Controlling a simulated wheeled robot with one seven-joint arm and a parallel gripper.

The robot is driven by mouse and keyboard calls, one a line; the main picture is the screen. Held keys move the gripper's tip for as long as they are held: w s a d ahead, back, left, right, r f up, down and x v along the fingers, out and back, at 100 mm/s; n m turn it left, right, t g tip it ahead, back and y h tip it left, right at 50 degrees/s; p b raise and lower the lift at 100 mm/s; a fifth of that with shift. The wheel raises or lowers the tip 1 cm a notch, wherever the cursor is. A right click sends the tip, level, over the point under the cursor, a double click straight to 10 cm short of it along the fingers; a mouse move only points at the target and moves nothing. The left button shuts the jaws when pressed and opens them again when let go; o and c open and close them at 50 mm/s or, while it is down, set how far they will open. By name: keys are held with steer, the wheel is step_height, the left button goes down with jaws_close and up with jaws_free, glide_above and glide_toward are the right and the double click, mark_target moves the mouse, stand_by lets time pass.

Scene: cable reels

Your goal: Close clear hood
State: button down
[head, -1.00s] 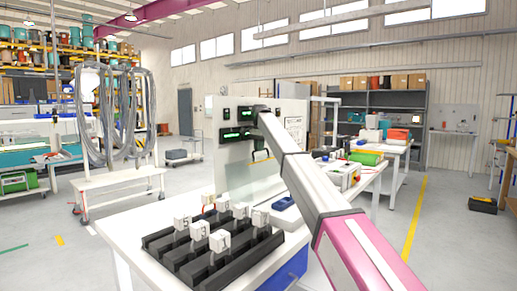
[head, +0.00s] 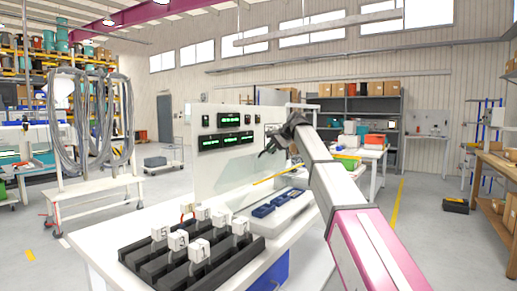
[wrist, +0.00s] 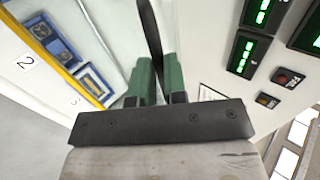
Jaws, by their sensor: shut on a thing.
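The clear hood is see-through and hard to make out; its yellow edge (head: 276,175) slants up to the right over the bench, in front of the upright panel. The same yellow edge (wrist: 62,58) crosses the left of the wrist view. My gripper (head: 268,149) is beside the panel, above the yellow edge. In the wrist view its green fingertips (wrist: 157,80) are closed on a thin black bar (wrist: 150,30) that runs up out of the picture. I cannot tell how the bar joins the hood.
A white tray with blue parts (head: 277,203) lies on the bench under the hood. Black racks with numbered white blocks (head: 200,246) stand at the front. The white panel (head: 211,165) with green displays rises behind. A wire-coil rack (head: 92,185) stands left; open floor lies between.

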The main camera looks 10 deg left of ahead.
steer(key=s+d+f+t+y, duration=0.1)
steer(key=s+d+f+y, duration=0.2)
steer(key=d, duration=0.4)
steer(key=s+d+f+t+y, duration=0.1)
steer(key=s+d+f+y, duration=0.2)
steer(key=d+f, duration=0.3)
steer(key=shift+d, duration=0.7)
steer(key=c, duration=1.2)
jaws_free()
steer(key=shift+w+a+f, duration=0.1)
steer(key=shift+o, duration=0.2)
steer(key=shift+t, duration=0.3)
steer(key=v, duration=1.1)
